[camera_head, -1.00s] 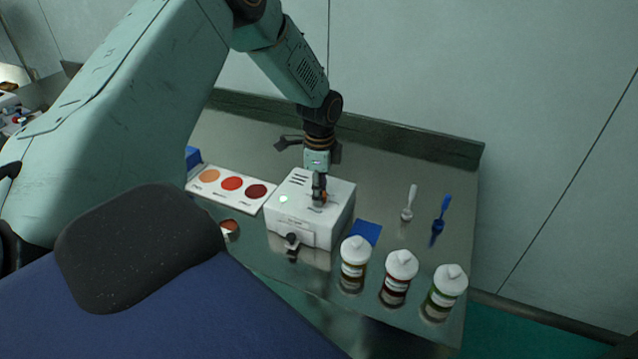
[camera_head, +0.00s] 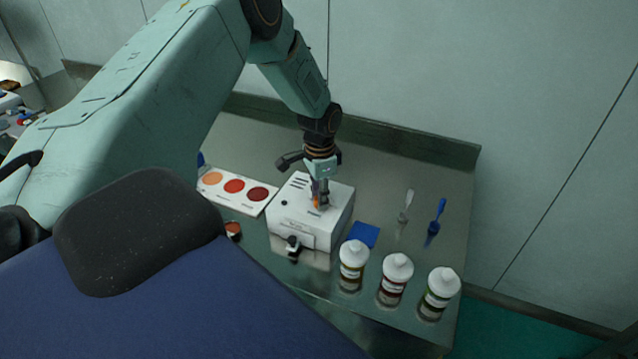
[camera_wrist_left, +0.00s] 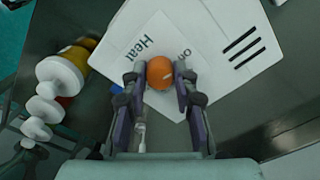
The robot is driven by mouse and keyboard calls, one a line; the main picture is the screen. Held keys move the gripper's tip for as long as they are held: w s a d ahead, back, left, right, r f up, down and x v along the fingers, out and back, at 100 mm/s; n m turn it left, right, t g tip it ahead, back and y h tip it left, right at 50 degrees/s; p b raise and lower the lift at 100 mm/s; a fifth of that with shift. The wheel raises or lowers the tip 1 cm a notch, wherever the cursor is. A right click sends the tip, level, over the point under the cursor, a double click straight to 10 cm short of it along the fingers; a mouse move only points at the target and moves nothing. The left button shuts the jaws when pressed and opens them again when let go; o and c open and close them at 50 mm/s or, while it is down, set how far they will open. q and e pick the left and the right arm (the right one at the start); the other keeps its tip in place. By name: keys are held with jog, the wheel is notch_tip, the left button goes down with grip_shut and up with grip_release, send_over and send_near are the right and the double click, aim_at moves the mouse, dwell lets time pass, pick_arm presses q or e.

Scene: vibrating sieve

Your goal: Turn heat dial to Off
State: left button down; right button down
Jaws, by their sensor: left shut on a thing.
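The white box (camera_head: 291,212) stands on the metal table, with slots in its top. Its top fills the upper middle of the left wrist view (camera_wrist_left: 215,22), where a label reads "Heat". The orange heat dial (camera_wrist_left: 159,72) sits on that top, between the fingers of my left gripper (camera_wrist_left: 159,82). In the head view my left gripper (camera_head: 321,203) points down onto the box top, shut on the dial, which shows as a small orange patch (camera_head: 316,202). The dial's pointer setting is too small to tell. My right gripper is not in view.
Three white-capped bottles (camera_head: 396,283) stand at the table's front right. A blue square (camera_head: 364,235) lies right of the box, with a white brush (camera_head: 404,212) and a blue brush (camera_head: 435,222) beyond. A colour card (camera_head: 234,186) lies left. A small black clamp (camera_head: 293,243) is at the box front.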

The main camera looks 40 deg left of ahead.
pick_arm(q)
jog(key=shift+w, duration=0.1)
jog(key=c, duration=1)
grip_release()
jog(key=shift+d, duration=0.1)
jog(key=shift+r, duration=0.15)
notch_tip(320, 180, up, 12)
jog(key=shift+f, duration=0.1)
